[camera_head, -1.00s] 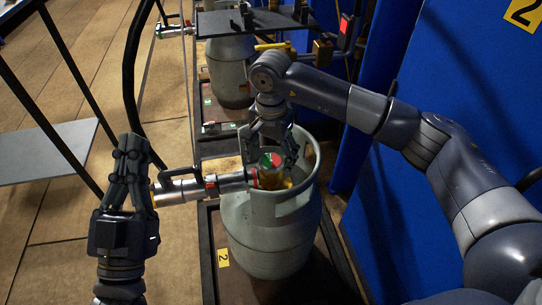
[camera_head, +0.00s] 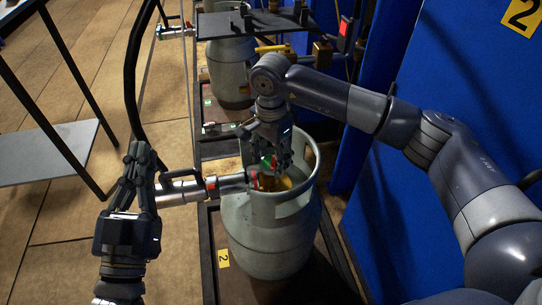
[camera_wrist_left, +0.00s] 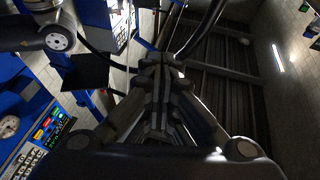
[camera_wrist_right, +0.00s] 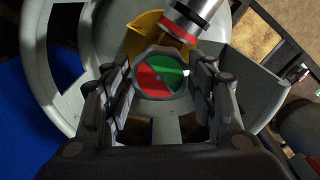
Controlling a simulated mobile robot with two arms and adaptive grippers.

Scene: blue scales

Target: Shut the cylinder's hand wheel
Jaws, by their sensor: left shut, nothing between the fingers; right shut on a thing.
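The grey gas cylinder (camera_head: 262,240) stands upright in a dark tray, its collar open at the top. Inside the collar is the hand wheel (camera_wrist_right: 162,76), with a red and green disc on top; its disc is partly covered in the head view (camera_head: 269,163). My right gripper (camera_head: 273,160) points down into the collar and is shut on the hand wheel, with a finger on either side in the right wrist view (camera_wrist_right: 158,78). My left gripper (camera_head: 140,152) is shut and empty, pointing up left of the cylinder, beside the hose fitting; it also shows in the left wrist view (camera_wrist_left: 157,62).
The silver hose fitting (camera_head: 190,191) with a red ring runs from the left to the brass valve (camera_wrist_right: 146,35). A second grey cylinder (camera_head: 230,80) stands behind, under a dark shelf (camera_head: 260,22). Blue panels (camera_head: 390,230) close off the right. A grey shelf (camera_head: 45,155) is at the left.

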